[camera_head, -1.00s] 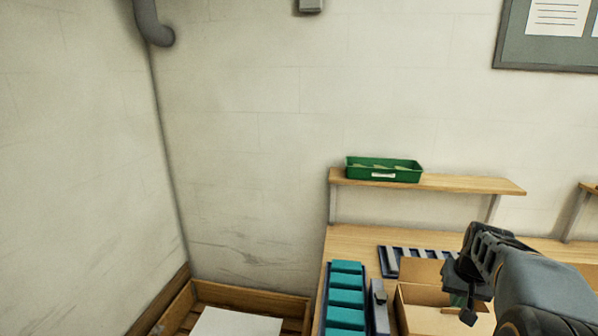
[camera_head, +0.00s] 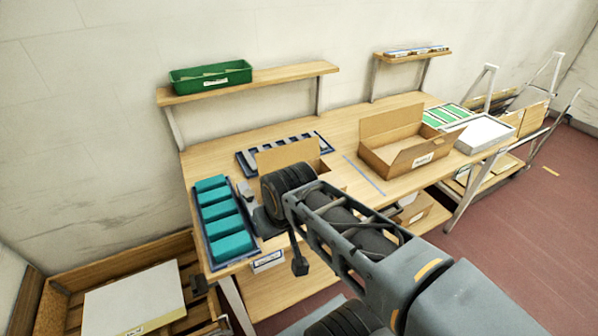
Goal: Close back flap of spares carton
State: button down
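Two cardboard cartons stand on the wooden bench, and I cannot tell for sure which is the spares carton. The right carton (camera_head: 392,159) is open at the top, with its back flap (camera_head: 391,121) standing up and a white label on its front; the label is too small to read. The left carton (camera_head: 325,168) also has a raised back flap (camera_head: 288,155), and my arm hides much of it. My gripper (camera_head: 279,240) is in front of the left carton, apart from the right one. Its fingers are dark and partly hidden, so its opening is unclear.
A blue tray of teal blocks (camera_head: 224,222) lies at the bench's left end. A dark slotted rack (camera_head: 254,164) lies behind the left carton. A green bin (camera_head: 210,77) is on the shelf above. A white tray (camera_head: 484,134) and green-panelled tray (camera_head: 447,116) stand at right.

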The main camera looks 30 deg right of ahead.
aim_at(270, 161)
jog(key=z, duration=0.65)
jog(key=k, duration=0.95)
jog(key=z, duration=0.55)
jog(key=i, duration=1.5)
jog(key=u, duration=1.45)
